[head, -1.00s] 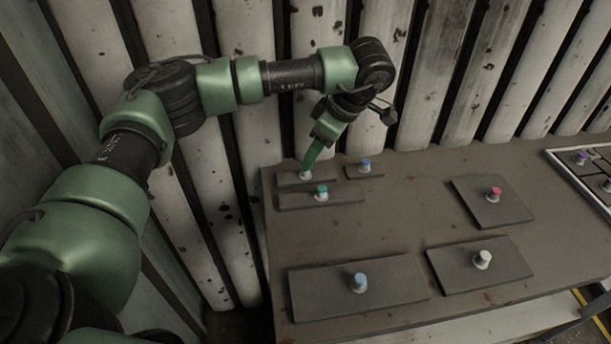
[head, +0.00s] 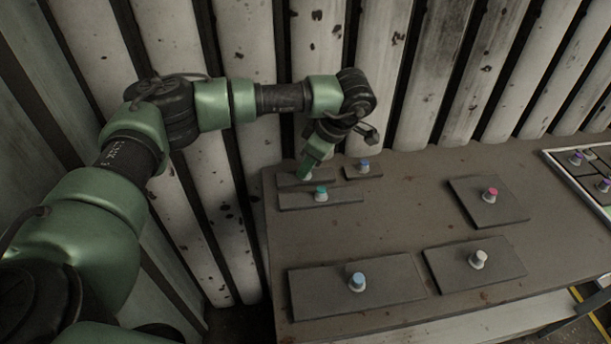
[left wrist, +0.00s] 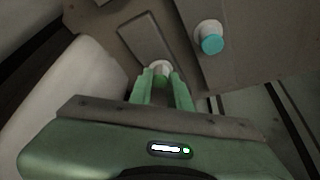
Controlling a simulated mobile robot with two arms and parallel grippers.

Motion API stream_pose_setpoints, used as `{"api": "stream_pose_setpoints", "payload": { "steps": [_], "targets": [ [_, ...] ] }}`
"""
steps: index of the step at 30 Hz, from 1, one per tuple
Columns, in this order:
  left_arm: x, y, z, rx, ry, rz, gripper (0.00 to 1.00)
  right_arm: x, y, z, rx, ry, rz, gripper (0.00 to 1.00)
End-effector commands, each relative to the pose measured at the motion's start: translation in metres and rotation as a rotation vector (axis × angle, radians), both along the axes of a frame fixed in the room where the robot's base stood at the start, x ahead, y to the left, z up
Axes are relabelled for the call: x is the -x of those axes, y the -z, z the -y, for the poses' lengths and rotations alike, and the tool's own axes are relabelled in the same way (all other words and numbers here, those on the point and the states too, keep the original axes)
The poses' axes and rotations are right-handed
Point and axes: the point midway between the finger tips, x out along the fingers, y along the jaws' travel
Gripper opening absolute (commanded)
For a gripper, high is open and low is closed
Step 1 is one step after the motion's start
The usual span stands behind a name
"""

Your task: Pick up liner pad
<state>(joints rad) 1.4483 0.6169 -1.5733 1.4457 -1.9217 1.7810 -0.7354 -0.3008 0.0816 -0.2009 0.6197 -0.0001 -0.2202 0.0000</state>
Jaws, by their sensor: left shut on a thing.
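Several flat grey pads with knobs lie on the brown table; no label shows which is the liner pad. My left gripper (head: 305,174) points down at the small back-left pad (head: 288,179), its fingers shut on that pad's whitish knob. In the left wrist view the green fingers (left wrist: 161,80) stand on both sides of the white knob (left wrist: 160,66), and the pad (left wrist: 142,38) extends beyond it. The pad seems to lie on the table; I cannot tell whether it is lifted. The fingers partly hide the knob in the head view. My right gripper is not in view.
Close by are a long pad with a teal knob (head: 340,198) and a small pad with a blue knob (head: 374,171). Larger pads have red (head: 505,210), white (head: 500,270) and light blue (head: 320,284) knobs. A white-edged tray (head: 570,176) is at right. A ribbed wall stands behind.

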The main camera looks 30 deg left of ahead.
Motion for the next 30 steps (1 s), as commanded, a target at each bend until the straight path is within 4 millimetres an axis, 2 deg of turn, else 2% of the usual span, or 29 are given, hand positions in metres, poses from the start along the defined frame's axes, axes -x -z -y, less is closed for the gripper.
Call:
{"api": "stream_pose_setpoints", "payload": {
  "steps": [10,14,22,30],
  "targets": [
    [0.002,-0.006,0.003,0.0,0.002,0.002,0.0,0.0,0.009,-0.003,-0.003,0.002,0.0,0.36],
    [0.002,-0.023,0.003,0.001,0.0,0.003,0.0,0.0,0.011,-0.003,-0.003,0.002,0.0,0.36],
    [0.002,-0.072,0.003,0.001,0.001,0.005,0.0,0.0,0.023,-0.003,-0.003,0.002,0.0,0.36],
    [0.051,-0.068,0.039,0.0,0.008,0.001,0.0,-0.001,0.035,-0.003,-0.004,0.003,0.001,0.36]
  ]
}}
